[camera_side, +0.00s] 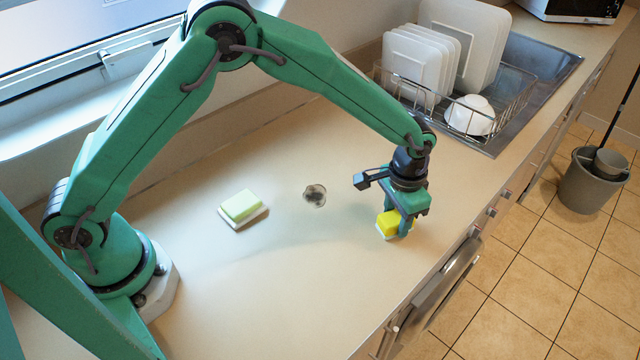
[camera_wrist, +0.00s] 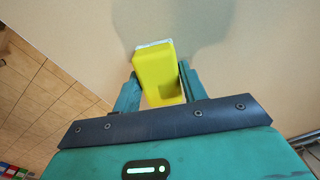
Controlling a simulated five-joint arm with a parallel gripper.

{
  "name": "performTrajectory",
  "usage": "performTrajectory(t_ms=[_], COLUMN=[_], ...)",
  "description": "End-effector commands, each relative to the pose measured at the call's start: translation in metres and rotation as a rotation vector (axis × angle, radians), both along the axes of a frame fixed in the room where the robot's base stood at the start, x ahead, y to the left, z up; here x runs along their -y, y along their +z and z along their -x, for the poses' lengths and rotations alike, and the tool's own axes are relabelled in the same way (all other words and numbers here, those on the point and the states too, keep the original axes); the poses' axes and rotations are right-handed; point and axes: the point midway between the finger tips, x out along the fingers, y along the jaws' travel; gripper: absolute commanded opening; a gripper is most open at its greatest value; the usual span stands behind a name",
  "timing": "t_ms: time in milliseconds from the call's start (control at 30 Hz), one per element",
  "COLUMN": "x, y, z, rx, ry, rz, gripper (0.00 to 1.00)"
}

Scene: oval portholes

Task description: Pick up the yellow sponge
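The yellow sponge (camera_side: 387,223) has a white underside and sits at the counter's front side, under my gripper (camera_side: 398,218), which partly hides it. In the wrist view the yellow sponge (camera_wrist: 158,72) stands out between the two fingers of my gripper (camera_wrist: 158,82). One finger is on each side of it. The right finger is very close to the sponge, and a narrow gap seems to show on the left. The fingers look open around it. Whether either finger touches it is hard to tell.
A pale green sponge (camera_side: 240,206) with a white base lies left on the counter (camera_side: 290,270). A dark round spot (camera_side: 314,195) lies between. A wire rack (camera_side: 520,95) with white plates (camera_side: 425,62) and a white bowl (camera_side: 469,115) stands behind. The counter edge drops to the tiled floor at right.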

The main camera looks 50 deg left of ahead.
Motion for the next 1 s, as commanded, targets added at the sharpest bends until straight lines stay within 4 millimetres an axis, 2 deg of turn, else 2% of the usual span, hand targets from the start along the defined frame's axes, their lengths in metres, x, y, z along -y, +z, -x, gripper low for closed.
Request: performTrajectory(t_ms=[33, 100, 167, 567, 867, 1000], x=[0.0, 0.0, 0.0, 0.0, 0.001, 0.013], y=[0.0, 0.0, 0.0, 0.007, 0.042, 0.056], z=[0.0, 0.0, 0.0, -0.001, -0.001, 0.02], rx=[0.0, 0.0, 0.0, 0.003, 0.005, 0.002], ry=[0.0, 0.0, 0.0, 0.0, 0.0, -0.004], rz=[0.0, 0.0, 0.0, 0.001, 0.002, 0.001], gripper=[0.32, 0.18, 0.14, 0.14, 0.14, 0.14])
